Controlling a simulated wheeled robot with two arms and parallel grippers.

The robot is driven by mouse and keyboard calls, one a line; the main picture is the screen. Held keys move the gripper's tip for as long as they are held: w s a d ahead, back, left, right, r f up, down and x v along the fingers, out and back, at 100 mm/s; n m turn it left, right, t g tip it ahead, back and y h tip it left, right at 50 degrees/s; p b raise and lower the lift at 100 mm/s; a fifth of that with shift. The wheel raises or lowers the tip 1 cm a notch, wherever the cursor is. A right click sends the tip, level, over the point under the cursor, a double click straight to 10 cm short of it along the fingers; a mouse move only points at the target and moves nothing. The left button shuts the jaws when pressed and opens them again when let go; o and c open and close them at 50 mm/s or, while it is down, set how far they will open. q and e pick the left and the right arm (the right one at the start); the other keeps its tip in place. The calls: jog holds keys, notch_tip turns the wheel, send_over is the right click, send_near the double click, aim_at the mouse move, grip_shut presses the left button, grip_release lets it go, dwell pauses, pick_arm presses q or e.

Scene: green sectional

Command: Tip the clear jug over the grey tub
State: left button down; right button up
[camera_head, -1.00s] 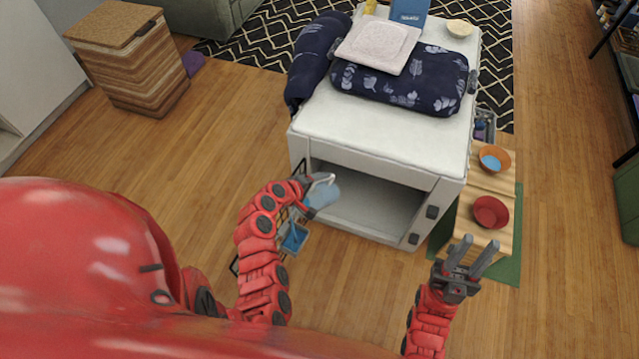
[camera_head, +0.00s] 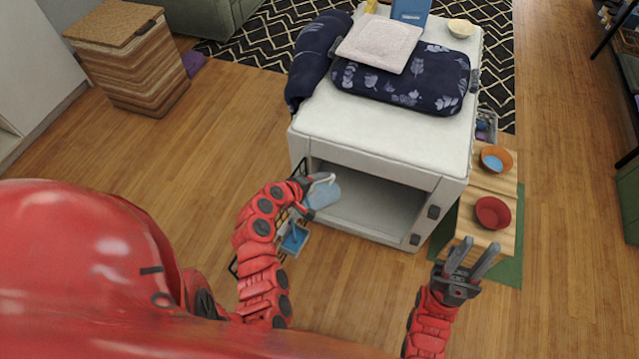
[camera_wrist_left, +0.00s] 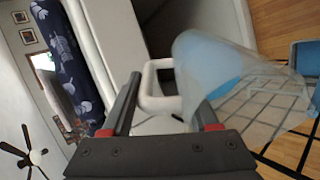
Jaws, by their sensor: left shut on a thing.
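The clear jug (camera_head: 323,195), with blue content, is held by its white handle in my left gripper (camera_head: 318,180), in front of the white cabinet's opening. In the left wrist view the clear jug (camera_wrist_left: 213,65) lies strongly tilted, its wide end toward the right. The left gripper (camera_wrist_left: 168,105) is shut on the handle. A blue-grey piece at the wrist view's right edge may be the tub. My right gripper (camera_head: 472,262) is open and empty.
A black wire rack (camera_head: 236,266) is beside the tub, partly hidden by my left arm. The white cabinet (camera_head: 372,158) carries cushions on top. A wooden bench (camera_head: 497,180) at right holds an orange bowl (camera_head: 508,166) and a red bowl (camera_head: 492,212).

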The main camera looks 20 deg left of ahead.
pick_arm(q)
jog(key=shift+a+b, duration=0.1)
jog(key=shift+b, duration=0.6)
dwell(0.3)
jog(key=shift+s+a+r+t+h+b, duration=0.15)
jog(key=shift+s+r+t+h+b, duration=0.25)
jog(key=shift+b, duration=1)
jog(key=shift+s+a+r+t+h+b, duration=0.1)
jog(key=shift+s+t+b, duration=0.15)
jog(key=shift+t+b, duration=0.75)
dwell(1.9)
jog(key=shift+g+b, duration=0.3)
jog(key=shift+g, duration=0.1)
